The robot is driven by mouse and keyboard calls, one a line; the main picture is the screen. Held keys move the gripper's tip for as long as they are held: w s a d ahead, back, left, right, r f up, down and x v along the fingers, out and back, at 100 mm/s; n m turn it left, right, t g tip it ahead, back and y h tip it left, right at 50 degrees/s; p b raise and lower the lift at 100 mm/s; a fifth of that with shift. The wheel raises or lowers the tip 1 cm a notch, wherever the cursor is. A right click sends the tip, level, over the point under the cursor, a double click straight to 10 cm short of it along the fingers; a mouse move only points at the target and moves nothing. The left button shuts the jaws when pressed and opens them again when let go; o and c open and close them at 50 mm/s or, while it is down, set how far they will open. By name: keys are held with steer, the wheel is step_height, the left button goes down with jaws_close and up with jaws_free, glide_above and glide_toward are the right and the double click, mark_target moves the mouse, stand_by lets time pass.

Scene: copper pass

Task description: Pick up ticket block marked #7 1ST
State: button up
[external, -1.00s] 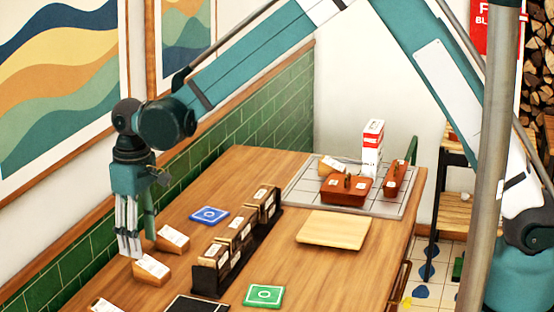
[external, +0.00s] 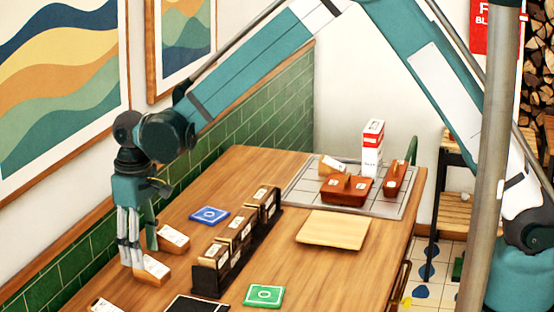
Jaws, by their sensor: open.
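My gripper (external: 138,256) points straight down at the left of the wooden table, with its fingers open. Its fingertips are low at a wooden ticket block (external: 156,270) with a white label, covering that block's left part. I cannot tell whether they touch it. A second similar block (external: 173,238) lies just behind and to the right, beside the green-tinted finger. A third block (external: 104,306) lies at the bottom edge, partly cut off. The labels are too small to read, so I cannot tell which is #7 1ST.
A black rack (external: 210,280) with several upright ticket blocks stands right of the gripper. A blue coaster (external: 209,215), green coaster (external: 263,295) and pale board (external: 333,230) lie around it. A grey tray (external: 300,190) at the back holds brown caddies and a carton.

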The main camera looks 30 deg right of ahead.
mark_target(152, 269)
steer(key=shift+w+f, duration=0.15)
steer(key=shift+f, duration=2.3)
steer(key=shift+d, duration=0.1)
steer(key=c, duration=1)
